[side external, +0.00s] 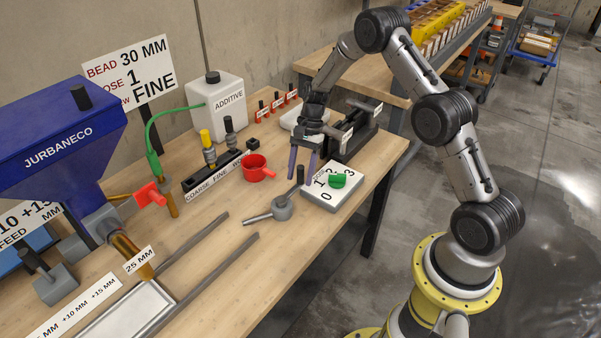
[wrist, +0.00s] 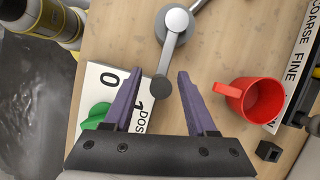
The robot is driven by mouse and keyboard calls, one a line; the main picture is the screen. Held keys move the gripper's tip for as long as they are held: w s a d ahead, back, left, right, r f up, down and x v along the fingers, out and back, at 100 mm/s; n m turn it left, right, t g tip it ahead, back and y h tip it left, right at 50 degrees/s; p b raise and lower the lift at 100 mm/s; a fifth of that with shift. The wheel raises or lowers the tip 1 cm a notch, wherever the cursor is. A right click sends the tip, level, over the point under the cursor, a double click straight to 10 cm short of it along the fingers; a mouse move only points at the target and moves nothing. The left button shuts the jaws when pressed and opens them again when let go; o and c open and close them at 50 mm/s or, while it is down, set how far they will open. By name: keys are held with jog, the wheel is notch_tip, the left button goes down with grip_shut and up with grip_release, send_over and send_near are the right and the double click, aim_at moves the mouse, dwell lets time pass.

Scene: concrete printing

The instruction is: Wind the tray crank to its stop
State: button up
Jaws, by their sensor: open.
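The grey tray crank (side external: 282,208) stands on the bench, with its hub, a short arm and a dark upright handle knob. In the wrist view the crank hub (wrist: 176,21) is at the top, and its arm runs down to the dark knob (wrist: 161,88). My gripper (side external: 302,178) is open with purple fingers pointing down. In both views the knob appears between the two fingers (wrist: 160,80), with gaps on either side. The pale flat tray (side external: 130,312) lies at the lower left, partly cut off by the frame.
A white dose dial plate (side external: 345,189) with a green knob sits close beside the fingers. A red cup (side external: 256,167), a nozzle rack (side external: 213,178) and a white additive bottle (side external: 215,100) stand behind. Two grey rails (side external: 215,280) lie in front. The blue hopper (side external: 62,135) fills the left.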

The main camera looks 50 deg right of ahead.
grip_shut()
dwell(1.4)
